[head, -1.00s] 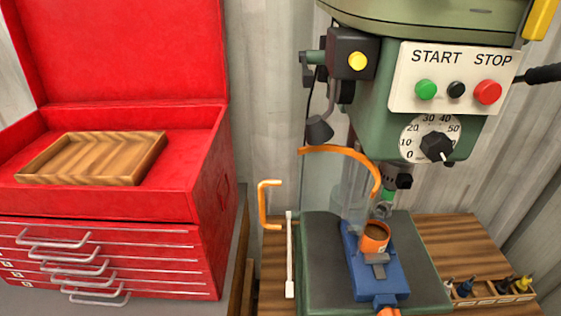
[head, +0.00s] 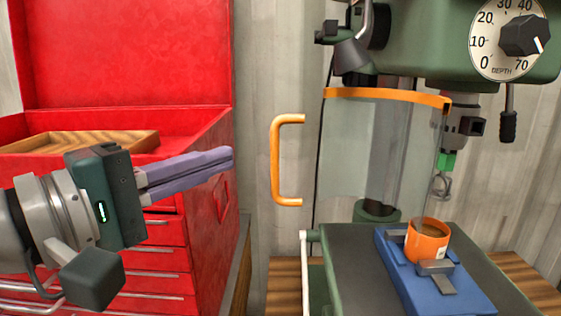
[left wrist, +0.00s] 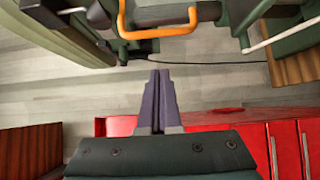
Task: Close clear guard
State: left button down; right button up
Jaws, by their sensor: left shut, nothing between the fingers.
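The clear guard (head: 345,150) is a curved transparent sheet with an orange top rim, on the drill press. It stands swung to the left side of the chuck (head: 465,122), leaving the cup side partly uncovered. Its orange handle (head: 277,160) sticks out at the left and also shows at the top of the left wrist view (left wrist: 160,32). My left gripper (head: 230,157) is shut and empty, left of the handle with a gap between them. Its purple fingers (left wrist: 158,78) point toward the handle in the left wrist view. My right gripper is not in view.
An orange cup (head: 428,242) sits in a blue vise (head: 395,255) on the dark press table (head: 345,270). The red tool chest (head: 195,235) with a wooden tray (head: 100,140) stands at the left, behind my left gripper. The depth dial (head: 508,38) is at upper right.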

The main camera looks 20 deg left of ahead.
pick_arm(q)
jog(key=shift+w+d+p, duration=0.35)
jog(key=shift+d+p, duration=0.1)
jog(key=shift+d, duration=0.3)
jog(key=shift+w+d+p, duration=0.4)
jog(key=shift+d+p, duration=0.1)
jog(key=shift+d, duration=0.25)
jog(key=shift+w+d+p, duration=0.35)
jog(key=shift+d+p, duration=0.1)
jog(key=shift+d, duration=0.3)
